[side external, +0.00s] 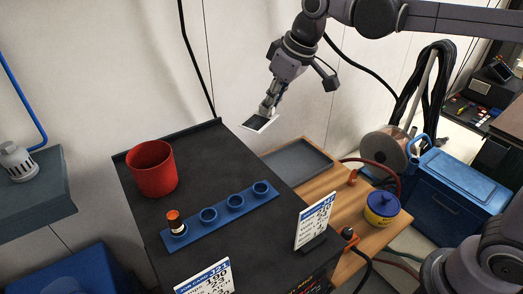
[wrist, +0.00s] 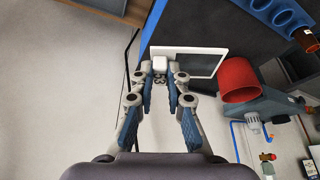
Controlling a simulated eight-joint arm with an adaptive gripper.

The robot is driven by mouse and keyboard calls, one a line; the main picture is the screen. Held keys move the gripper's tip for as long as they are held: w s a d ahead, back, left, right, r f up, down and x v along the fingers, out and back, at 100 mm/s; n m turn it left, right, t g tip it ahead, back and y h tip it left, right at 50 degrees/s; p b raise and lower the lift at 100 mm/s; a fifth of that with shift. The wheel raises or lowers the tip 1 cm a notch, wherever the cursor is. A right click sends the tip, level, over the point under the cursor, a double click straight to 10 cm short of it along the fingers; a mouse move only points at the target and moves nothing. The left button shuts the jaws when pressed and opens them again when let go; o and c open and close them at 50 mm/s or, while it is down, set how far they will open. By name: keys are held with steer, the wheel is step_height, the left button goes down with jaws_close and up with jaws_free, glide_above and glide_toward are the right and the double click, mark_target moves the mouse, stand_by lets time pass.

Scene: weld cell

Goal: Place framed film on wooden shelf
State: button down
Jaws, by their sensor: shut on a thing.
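The framed film (side external: 260,123), a white frame around a dark pane, is held up in the air near the back wall, tilted, above the back edge of the dark bench. My gripper (side external: 267,108) is shut on one edge of it. In the wrist view the film (wrist: 205,64) sticks out to the right of the fingertips (wrist: 159,70). The wooden shelf (side external: 318,189) is right of the dark bench, to the right of and below the film. A shallow grey tray (side external: 297,158) lies on its back part. A strip of wood also shows in the wrist view (wrist: 138,10).
A red cup (side external: 152,168) and a blue rack (side external: 222,216) holding an amber bottle (side external: 174,222) stand on the dark bench (side external: 203,147). A blue-lidded yellow pot (side external: 381,208) and a red cable (side external: 391,178) are at the shelf's right.

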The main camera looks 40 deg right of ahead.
step_height(320, 180, down, 2)
steer(key=shift+a+f, duration=0.15)
steer(key=shift+f, duration=0.1)
steer(key=a+f, duration=0.2)
steer(key=a, duration=0.1)
steer(key=a+f, duration=0.2)
steer(key=a, duration=0.2)
steer(key=w+a+f, duration=0.1)
steer(key=a+f, duration=0.2)
steer(key=a, duration=0.1)
steer(key=shift+a, duration=0.1)
steer(key=shift+f, duration=2)
steer(key=c, duration=1.3)
jaws_free()
steer(key=shift+f, duration=0.1)
steer(key=shift+c, duration=0.2)
